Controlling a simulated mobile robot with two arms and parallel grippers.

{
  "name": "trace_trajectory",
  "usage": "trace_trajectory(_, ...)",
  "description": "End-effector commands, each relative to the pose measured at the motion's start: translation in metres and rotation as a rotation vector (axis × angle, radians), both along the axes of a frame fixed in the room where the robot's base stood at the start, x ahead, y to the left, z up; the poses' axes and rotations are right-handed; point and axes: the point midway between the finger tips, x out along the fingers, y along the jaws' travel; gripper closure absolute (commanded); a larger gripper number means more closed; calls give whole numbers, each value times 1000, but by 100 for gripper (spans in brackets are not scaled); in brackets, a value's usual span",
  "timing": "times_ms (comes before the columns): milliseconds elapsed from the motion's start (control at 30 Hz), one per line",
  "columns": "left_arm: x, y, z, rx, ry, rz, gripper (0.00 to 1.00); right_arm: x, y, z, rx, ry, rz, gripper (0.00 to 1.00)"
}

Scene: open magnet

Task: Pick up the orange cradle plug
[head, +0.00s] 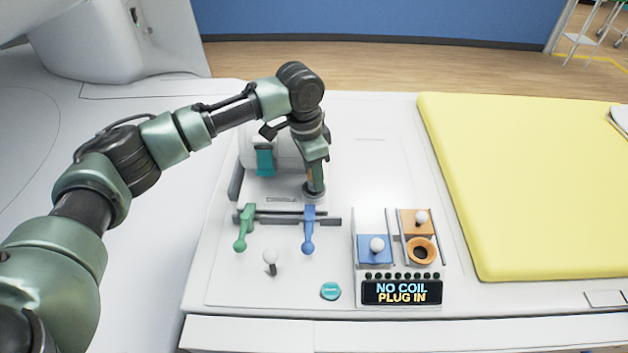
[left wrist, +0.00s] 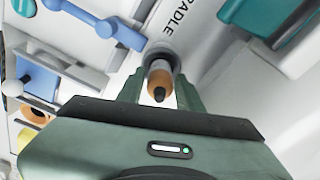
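The orange cradle plug (left wrist: 160,78) stands in a dark round socket (left wrist: 160,55) beside printed lettering ending in "RADLE", in the left wrist view. Its dark end points toward the camera. My left gripper (left wrist: 159,92) has one finger on each side of the plug, with pale gaps showing between, so it looks open around it. In the head view, my left gripper (head: 316,178) points down at the back of the console, and a sliver of the orange plug (head: 309,174) shows beside the finger. Most of the plug is hidden there. My right gripper is not in view.
A green lever (head: 244,228) and a blue lever (head: 308,230) stand in front of the gripper. A blue block (head: 375,249), an orange block (head: 416,222) and an orange ring socket (head: 421,250) sit right, above a display (head: 401,292) reading "NO COIL PLUG IN". A yellow pad (head: 530,180) lies further right.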

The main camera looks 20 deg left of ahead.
Motion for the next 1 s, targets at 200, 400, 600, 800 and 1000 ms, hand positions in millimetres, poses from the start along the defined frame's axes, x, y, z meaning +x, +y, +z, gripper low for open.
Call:
trace_trajectory(200, 0, 0, 1, 0, 0, 0, 100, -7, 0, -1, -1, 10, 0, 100)
trace_trajectory(400, 0, 0, 1, -1, -1, 0, 100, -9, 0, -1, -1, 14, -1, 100)
trace_trajectory(600, 1, 0, 11, 0, -1, 0, 100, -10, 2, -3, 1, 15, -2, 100)
trace_trajectory(800, 1, -1, 44, -3, -5, 0, 100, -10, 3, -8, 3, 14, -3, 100)
trace_trajectory(1000, 1, -1, 102, -3, -6, 0, 100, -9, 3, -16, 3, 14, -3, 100)
